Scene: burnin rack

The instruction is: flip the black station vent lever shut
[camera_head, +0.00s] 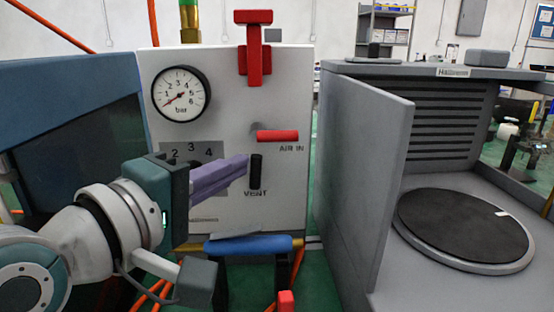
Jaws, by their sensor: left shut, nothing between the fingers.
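The black vent lever (256,172) stands upright on the white station panel (225,110), just above the printed word VENT. My left gripper (245,165) comes in from the left with its purple fingers shut and nothing between them. The fingertips are immediately left of the lever, near its upper half. I cannot tell whether they touch it. The fingers cover part of a numbered plate (207,150) on the panel. My right gripper is not in view.
A red lever (277,136) lies horizontal above the vent lever, by the AIR IN label. A pressure gauge (181,94) and a red T-shaped handle (254,50) are higher up. A blue bar (248,245) sits below. A grey cabinet with an open door (365,170) stands right.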

